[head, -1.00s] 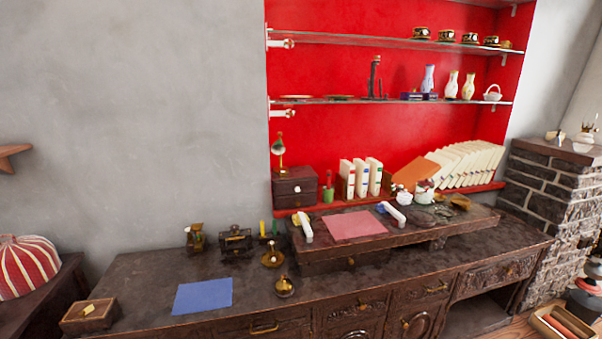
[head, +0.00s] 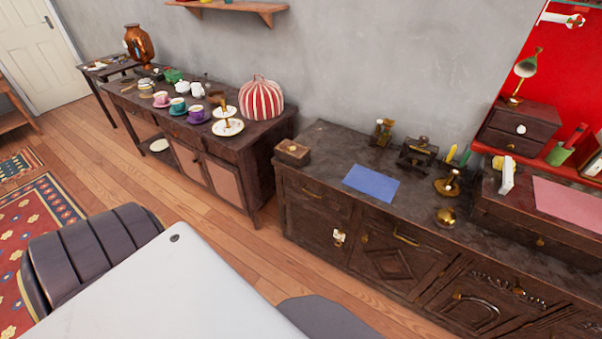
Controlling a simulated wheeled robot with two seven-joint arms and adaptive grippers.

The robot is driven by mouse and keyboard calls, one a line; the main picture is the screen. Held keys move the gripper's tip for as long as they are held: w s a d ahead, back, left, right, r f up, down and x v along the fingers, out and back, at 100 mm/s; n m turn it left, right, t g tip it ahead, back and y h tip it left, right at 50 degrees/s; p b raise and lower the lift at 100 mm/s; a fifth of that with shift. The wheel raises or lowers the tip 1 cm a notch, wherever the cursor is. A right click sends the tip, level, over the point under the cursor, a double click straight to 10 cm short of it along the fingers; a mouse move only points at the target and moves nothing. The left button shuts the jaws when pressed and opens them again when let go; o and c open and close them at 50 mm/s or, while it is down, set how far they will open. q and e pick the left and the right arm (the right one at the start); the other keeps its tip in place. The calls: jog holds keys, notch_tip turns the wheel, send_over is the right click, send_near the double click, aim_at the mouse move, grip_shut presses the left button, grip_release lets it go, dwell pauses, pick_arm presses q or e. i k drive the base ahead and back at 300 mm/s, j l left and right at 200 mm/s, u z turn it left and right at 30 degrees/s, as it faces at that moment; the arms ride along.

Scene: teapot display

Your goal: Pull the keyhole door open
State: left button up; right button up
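A dark carved wooden cabinet (head: 330,150) stands against the grey wall. Its left front panel carries a small brass and white keyhole plate (head: 339,237), below a drawer (head: 316,190). To the right is a door with a carved diamond (head: 396,264); a brass pull (head: 407,240) sits above it. A further carved door (head: 475,308) has a curved brass handle. These fronts look shut. Neither of my grippers shows in the head view.
A sideboard (head: 243,165) with cups, plates and a striped tea cosy (head: 262,101) stands left of the cabinet. A blue mat (head: 371,183), a small open box (head: 292,153) and brass items are on the cabinet top. Wooden floor (head: 255,250) is bare before it.

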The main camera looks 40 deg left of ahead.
aim_at(319, 228)
jog(key=u, duration=1.15)
